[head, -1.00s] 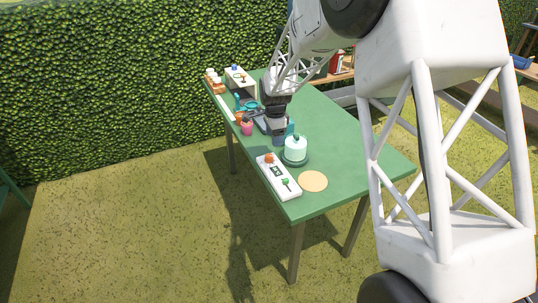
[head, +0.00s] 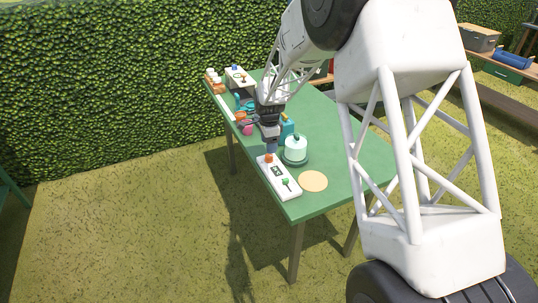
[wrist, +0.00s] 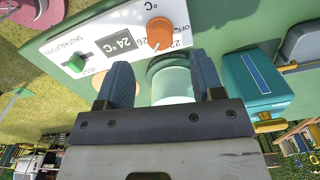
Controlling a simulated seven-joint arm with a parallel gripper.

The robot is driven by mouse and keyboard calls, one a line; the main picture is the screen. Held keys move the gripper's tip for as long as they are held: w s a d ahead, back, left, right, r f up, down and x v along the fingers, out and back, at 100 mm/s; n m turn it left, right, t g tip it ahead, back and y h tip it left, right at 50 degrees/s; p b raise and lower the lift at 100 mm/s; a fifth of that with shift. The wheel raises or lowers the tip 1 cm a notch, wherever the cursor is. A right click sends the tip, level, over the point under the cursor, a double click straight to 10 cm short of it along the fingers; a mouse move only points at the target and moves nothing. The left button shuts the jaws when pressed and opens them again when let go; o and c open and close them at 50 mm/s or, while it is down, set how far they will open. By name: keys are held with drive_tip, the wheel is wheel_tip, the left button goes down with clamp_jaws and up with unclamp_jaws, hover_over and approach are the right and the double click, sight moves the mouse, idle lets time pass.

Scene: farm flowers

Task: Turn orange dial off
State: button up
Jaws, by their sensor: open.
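The orange dial (head: 269,157) sits at the far end of a white control panel (head: 281,182) on the green table. In the wrist view the orange dial (wrist: 159,32) is on the white panel (wrist: 90,40), with a white pointer mark and printed numbers and "OFF" beside it. A dark display reading 24°C (wrist: 120,43) and a green switch (wrist: 76,63) share the panel. My gripper (head: 270,146) is close to the dial's end of the panel. In the wrist view my gripper (wrist: 163,80) is open and empty, its two blue-grey fingers apart, with the dial beyond the fingertips.
A pale green-lidded jar (head: 295,148) stands right of the panel. A round tan mat (head: 313,181) lies at the near corner. Tools and a pink item (head: 247,129) lie on the left. The table's right side is clear.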

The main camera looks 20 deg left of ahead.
sight(269, 157)
drive_tip(key=shift+f, duration=2.85)
drive_tip(key=shift+c, duration=0.3)
drive_tip(key=c, duration=0.9)
drive_tip(key=shift+o, duration=0.2)
